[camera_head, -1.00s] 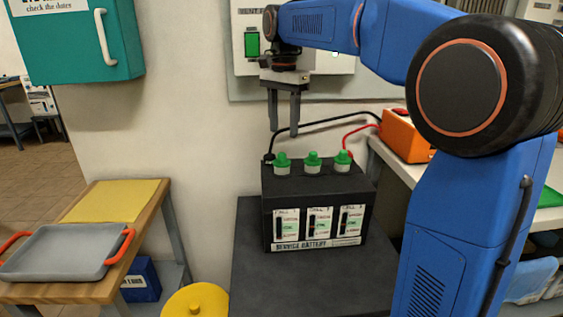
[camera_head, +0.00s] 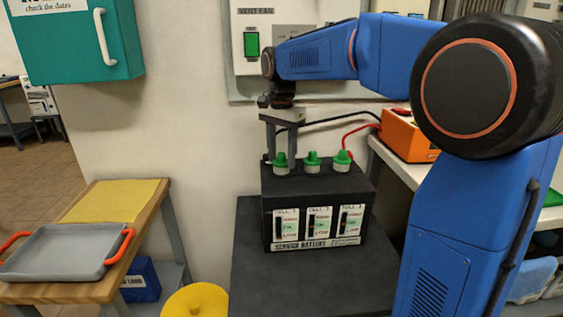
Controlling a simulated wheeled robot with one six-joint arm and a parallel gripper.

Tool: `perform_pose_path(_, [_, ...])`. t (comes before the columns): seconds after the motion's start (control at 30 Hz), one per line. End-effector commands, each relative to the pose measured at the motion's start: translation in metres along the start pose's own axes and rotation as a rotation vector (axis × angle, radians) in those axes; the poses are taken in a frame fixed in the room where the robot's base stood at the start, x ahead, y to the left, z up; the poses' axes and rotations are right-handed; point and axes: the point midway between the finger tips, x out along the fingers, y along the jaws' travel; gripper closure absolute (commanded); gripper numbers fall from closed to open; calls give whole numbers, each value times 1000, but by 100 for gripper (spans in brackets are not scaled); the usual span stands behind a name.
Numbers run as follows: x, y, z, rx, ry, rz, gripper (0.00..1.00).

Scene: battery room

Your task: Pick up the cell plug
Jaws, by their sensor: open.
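Three cell plugs with green tops and pale bases stand in a row on top of the black service battery (camera_head: 317,218): a left plug (camera_head: 280,163), a middle plug (camera_head: 312,162) and a right plug (camera_head: 342,161). My gripper (camera_head: 280,152) points straight down at the left plug, one finger on each side of its green top. The fingers are open. I cannot tell whether either finger touches the plug. The middle and right plugs are clear of the fingers.
Black and red cables (camera_head: 360,130) run behind the battery to an orange box (camera_head: 404,136) on the right bench. A grey tray (camera_head: 62,252) with orange handles sits on the wooden table at left. A yellow round object (camera_head: 195,302) is in front.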

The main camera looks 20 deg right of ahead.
Motion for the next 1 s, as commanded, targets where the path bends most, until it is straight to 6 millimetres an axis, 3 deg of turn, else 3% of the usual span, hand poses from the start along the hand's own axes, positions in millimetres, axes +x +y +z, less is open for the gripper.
perform_pose_path(0.13, [0, 0, 0, 0, 0, 0, 55])
perform_pose_path(0.23, [0, 0, 0, 0, 0, 0, 79])
perform_pose_path(0.67, [-5, 0, 0, 0, 1, -1, 80])
perform_pose_path(1.0, [-60, -1, 0, 0, 1, -2, 80])
